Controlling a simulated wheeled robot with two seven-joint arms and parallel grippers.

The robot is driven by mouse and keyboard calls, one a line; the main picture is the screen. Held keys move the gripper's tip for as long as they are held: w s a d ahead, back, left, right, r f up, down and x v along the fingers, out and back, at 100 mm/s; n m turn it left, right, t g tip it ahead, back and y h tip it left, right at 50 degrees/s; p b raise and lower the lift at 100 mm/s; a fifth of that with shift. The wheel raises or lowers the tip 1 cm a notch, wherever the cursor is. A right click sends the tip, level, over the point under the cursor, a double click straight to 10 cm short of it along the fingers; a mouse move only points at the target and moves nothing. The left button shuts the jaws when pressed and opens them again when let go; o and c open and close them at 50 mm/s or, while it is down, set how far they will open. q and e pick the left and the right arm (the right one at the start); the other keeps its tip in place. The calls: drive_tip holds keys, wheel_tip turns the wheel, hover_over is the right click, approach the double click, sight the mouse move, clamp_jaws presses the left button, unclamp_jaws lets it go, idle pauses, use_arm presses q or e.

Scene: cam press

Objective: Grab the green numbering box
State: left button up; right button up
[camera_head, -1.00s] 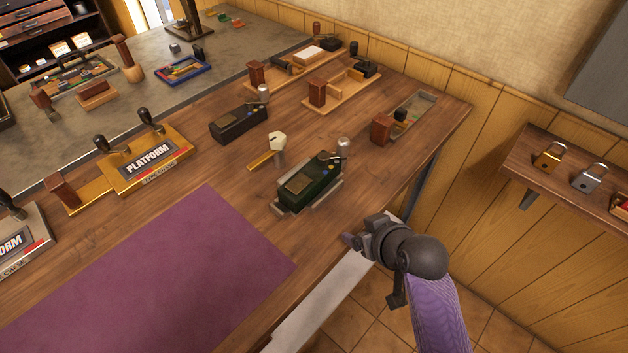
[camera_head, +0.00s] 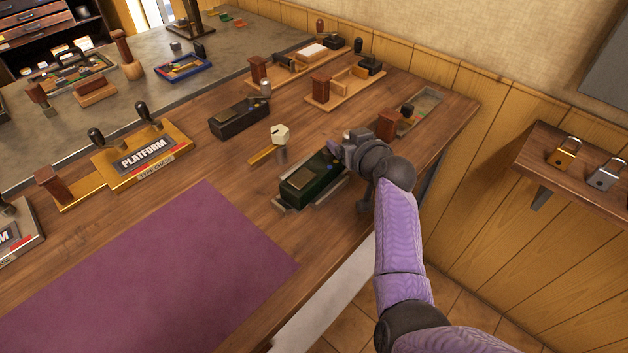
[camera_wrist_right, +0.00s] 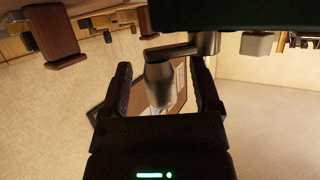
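The green numbering box (camera_head: 313,178) is a dark green block with a brassy top plate, on a grey base on the wooden table. My right gripper (camera_head: 341,148) is at its far right end, beside the silver knob, which it mostly hides in the head view. In the right wrist view my right gripper (camera_wrist_right: 162,92) is open, its fingers on either side of the metal knob (camera_wrist_right: 160,80), with gaps showing. The box's dark green body (camera_wrist_right: 235,14) fills the top of that view. My left gripper is not in view.
A similar black box (camera_head: 239,118) stands farther back to the left. A pale-headed brass stamp (camera_head: 279,136) stands close behind the green box. Wooden stamp holders (camera_head: 345,90) line the back. A purple mat (camera_head: 150,275) lies clear in front.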

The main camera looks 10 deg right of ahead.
drive_tip(key=shift+f, duration=0.2)
clamp_jaws()
idle(1.2)
